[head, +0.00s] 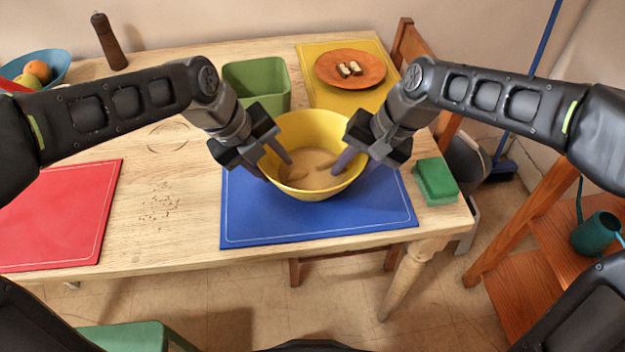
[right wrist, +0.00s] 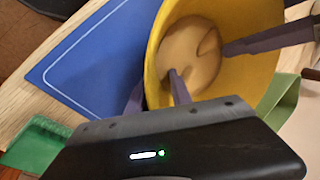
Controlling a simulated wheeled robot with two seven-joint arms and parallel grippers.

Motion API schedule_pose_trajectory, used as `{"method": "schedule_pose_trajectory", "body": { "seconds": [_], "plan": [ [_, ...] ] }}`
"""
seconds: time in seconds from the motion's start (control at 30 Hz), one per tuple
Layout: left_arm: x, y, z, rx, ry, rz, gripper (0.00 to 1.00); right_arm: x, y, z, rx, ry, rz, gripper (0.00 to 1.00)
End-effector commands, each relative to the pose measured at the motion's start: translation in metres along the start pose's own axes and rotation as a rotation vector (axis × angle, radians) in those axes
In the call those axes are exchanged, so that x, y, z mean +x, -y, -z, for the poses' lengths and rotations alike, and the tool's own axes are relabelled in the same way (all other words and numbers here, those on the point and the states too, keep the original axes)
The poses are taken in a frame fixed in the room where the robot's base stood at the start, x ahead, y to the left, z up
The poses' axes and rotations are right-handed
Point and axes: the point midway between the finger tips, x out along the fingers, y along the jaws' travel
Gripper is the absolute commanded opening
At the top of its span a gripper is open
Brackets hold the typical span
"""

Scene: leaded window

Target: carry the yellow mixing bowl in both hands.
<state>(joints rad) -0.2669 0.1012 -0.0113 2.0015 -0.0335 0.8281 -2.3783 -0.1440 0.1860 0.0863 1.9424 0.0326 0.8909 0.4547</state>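The yellow mixing bowl (head: 312,125) stands upright on the blue placemat (head: 290,228), with pale brown contents inside. My left gripper (head: 272,167) is at its left rim, open, one finger inside the bowl and one outside. My right gripper (head: 358,163) is at its right rim in the same way. In the right wrist view the bowl (right wrist: 152,62) has its wall between the spread fingers of my right gripper (right wrist: 156,88), with some room beside the inner finger. The outer fingers are partly hidden in the head view.
A green bin (head: 257,76) stands behind the bowl, and a green block (head: 435,181) lies to its right. An orange plate (head: 350,68) with food is on a yellow mat. A red mat (head: 62,215) lies at left.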

Motion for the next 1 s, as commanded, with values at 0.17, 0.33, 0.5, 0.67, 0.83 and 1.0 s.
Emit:
{"method": "schedule_pose_trajectory", "body": {
  "seconds": [0.17, 0.33, 0.5, 0.67, 0.83, 1.0],
  "plan": [
    [-0.003, 0.001, 0.0, 0.002, 0.0, 0.002, 0.39, 0.0, 0.001, -0.001, -0.001, 0.001, 0.0, 0.26],
    [-0.019, 0.002, 0.0, 0.002, 0.002, 0.005, 0.39, 0.001, 0.001, -0.001, -0.001, 0.001, 0.001, 0.26],
    [-0.05, 0.002, -0.001, 0.001, 0.004, 0.005, 0.39, 0.001, 0.001, -0.001, -0.002, 0.001, 0.001, 0.26],
    [-0.084, 0.001, -0.001, 0.0, 0.003, 0.003, 0.39, 0.001, 0.001, -0.001, -0.002, 0.001, 0.001, 0.26],
    [-0.11, 0.001, -0.001, 0.0, 0.002, 0.002, 0.39, 0.001, 0.001, -0.001, -0.002, 0.001, 0.001, 0.26],
    [-0.12, 0.0, 0.0, 0.0, 0.001, 0.001, 0.39, 0.001, 0.001, -0.001, -0.002, 0.001, 0.001, 0.26]
  ]
}}
